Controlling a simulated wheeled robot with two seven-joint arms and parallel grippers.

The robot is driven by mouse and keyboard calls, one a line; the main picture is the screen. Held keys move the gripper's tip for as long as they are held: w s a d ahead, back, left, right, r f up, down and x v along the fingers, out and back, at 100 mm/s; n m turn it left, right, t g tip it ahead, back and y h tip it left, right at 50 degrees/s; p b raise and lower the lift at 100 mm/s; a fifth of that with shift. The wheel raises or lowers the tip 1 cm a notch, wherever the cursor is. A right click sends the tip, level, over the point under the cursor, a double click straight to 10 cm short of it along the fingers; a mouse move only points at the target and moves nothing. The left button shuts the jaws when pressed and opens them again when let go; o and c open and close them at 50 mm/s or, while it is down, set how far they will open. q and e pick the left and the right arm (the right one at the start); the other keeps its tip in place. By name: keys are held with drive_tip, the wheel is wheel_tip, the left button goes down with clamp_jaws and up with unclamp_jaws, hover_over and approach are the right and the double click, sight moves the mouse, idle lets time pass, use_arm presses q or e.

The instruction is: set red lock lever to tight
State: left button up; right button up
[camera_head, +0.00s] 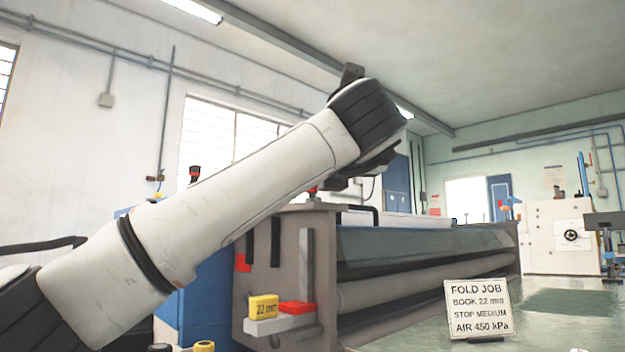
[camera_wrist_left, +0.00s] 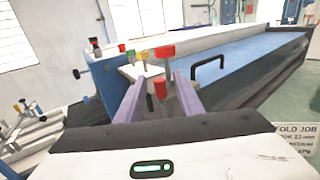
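A red-topped lever (camera_wrist_left: 165,51) stands on the machine in the left wrist view, just beyond and between the fingertips. A second, smaller red piece (camera_wrist_left: 160,88) shows lower down between the fingers. Which of the two is the lock lever I cannot tell. In the head view a bit of red (camera_head: 312,190) shows just under my left gripper, mostly hidden by it. My left gripper (camera_wrist_left: 158,84) has its two fingers apart with nothing visibly clamped; it also shows, dark, above the machine's near end in the head view (camera_head: 360,178). My right gripper is not in view.
Green (camera_wrist_left: 131,54) and yellow (camera_wrist_left: 143,55) knobs stand left of the red top. A black handle (camera_wrist_left: 208,68) rises on the blue bed to the right. A yellow 22 mm block (camera_head: 264,307), a red block (camera_head: 297,308) and a sign (camera_head: 478,308) are lower in front.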

use_arm(q)
drive_tip(key=v, duration=0.8)
drive_tip(key=shift+b, duration=0.4)
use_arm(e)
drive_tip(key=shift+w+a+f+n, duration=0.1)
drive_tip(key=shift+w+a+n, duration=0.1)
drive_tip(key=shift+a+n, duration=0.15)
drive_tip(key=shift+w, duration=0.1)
